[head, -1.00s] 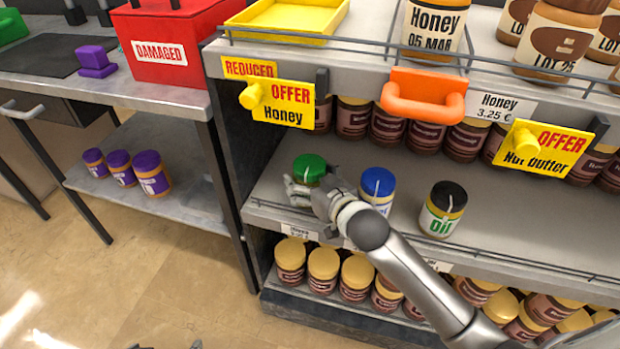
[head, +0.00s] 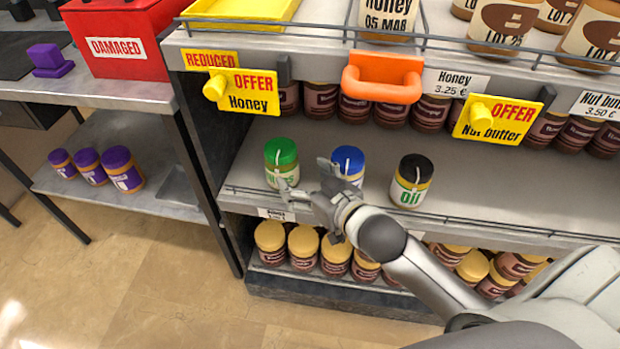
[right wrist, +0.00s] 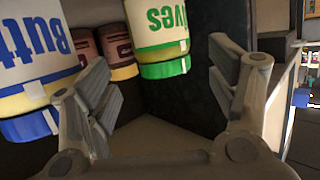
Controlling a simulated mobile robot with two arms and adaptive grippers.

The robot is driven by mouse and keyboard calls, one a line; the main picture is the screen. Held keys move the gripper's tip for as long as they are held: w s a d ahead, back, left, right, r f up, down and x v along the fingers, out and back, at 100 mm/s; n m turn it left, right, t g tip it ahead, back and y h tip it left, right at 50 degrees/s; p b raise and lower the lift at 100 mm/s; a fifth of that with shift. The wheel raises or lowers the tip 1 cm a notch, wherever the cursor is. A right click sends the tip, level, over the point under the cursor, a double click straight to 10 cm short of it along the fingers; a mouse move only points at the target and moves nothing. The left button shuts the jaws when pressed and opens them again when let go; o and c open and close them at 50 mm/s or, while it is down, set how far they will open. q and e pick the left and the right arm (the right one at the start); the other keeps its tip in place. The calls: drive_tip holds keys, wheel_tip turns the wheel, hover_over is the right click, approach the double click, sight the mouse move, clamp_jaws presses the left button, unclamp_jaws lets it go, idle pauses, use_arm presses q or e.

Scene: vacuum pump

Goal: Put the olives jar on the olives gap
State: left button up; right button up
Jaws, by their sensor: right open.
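The olives jar (head: 282,165), with a green lid and green lettering, stands upright on the middle shelf, left of a blue-lidded jar (head: 348,160). In the right wrist view the olives jar (right wrist: 158,32) appears upside down, between and beyond the fingers. My right gripper (head: 304,184) is open and empty in front of the shelf, just to the front right of the olives jar. One finger overlaps the jar's lower front in the head view; the wrist view shows the jar beyond the fingertips, not gripped. No separate olives gap can be made out. My left gripper is out of view.
A black-lidded oil jar (head: 411,180) stands right of the blue-lidded jar. A thin rail (head: 470,225) runs along the shelf's front edge. Yellow-lidded jars (head: 303,245) fill the shelf below. Purple-lidded jars (head: 122,168) stand on the left table's lower shelf.

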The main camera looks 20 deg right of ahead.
drive_tip(key=shift+v, duration=0.85)
drive_tip(key=s+f+g+h, duration=0.1)
drive_tip(key=s+f+g, duration=0.4)
drive_tip(key=s, duration=0.5)
drive_tip(key=s+d+f+g+h, duration=0.1)
drive_tip(key=s+f+g, duration=0.4)
drive_tip(key=s+f, duration=0.4)
drive_tip(key=shift+s+f+g+h, duration=0.2)
drive_tip(key=shift+s+g+h, duration=0.15)
drive_tip(key=shift+s, duration=0.8)
drive_tip(key=shift+d, duration=0.15)
